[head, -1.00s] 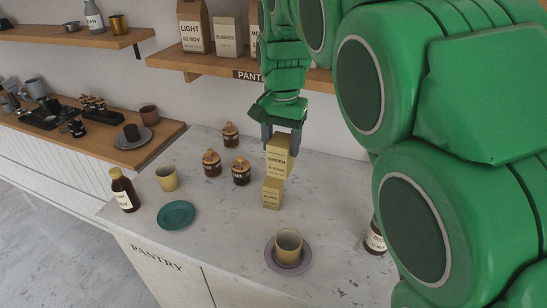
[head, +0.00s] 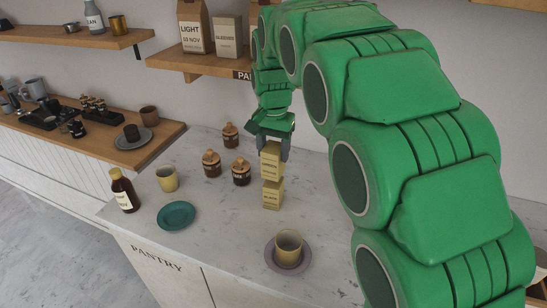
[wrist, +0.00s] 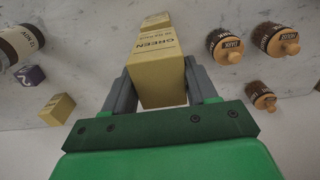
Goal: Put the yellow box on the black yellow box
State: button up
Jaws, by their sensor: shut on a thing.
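My gripper (head: 273,143) is shut on a yellow box labelled "GREEN" (head: 270,162), which hangs upright below the fingers. In the wrist view this box (wrist: 158,68) sits between the two fingers. The second yellow box (head: 272,194), whose small label seems to read "BLACK", stands upright on the counter directly below the held box in the head view. The held box's lower edge meets its top in the picture; I cannot tell whether they touch. Part of the lower box shows beyond the held one in the wrist view (wrist: 156,20).
Brown jars with wooden lids (head: 241,172) stand left of the boxes. A yellow cup (head: 288,246) on a purple saucer (head: 272,262) is in front. A teal plate (head: 177,215), another yellow cup (head: 167,179) and a brown bottle (head: 123,190) are at left. A wooden shelf (head: 197,65) is behind.

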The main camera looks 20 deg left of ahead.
jog(key=shift+f, duration=1.35)
jog(key=shift+f, duration=0.1)
jog(key=o, duration=1.1)
notch_tip(320, 180, up, 12)
jog(key=shift+r, duration=0.15)
jog(key=shift+d, duration=0.1)
